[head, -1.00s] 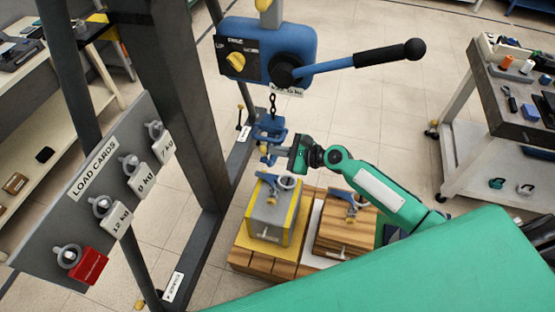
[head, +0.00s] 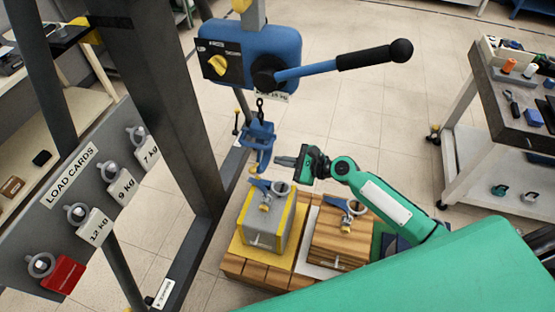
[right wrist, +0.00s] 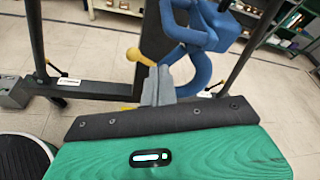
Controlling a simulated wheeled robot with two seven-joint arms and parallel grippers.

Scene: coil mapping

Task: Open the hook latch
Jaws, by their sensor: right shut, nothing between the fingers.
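The blue hook (head: 259,138) hangs on a short chain under the blue hoist. It fills the upper middle of the right wrist view (right wrist: 198,72), with its open curve at the right. A yellow ball knob on a short lever (right wrist: 140,57) shows at the left of the hook, just above my fingertips; whether the latch is open cannot be told. My right gripper (head: 278,161) is shut and empty, just right of the hook's lower part. Its closed fingers (right wrist: 158,84) stand in front of the hook in the right wrist view. My left gripper is not in view.
The hoist (head: 250,55) has a long black-tipped lever (head: 345,64). The load card board (head: 75,205) is left; a cart (head: 480,150) stands right.

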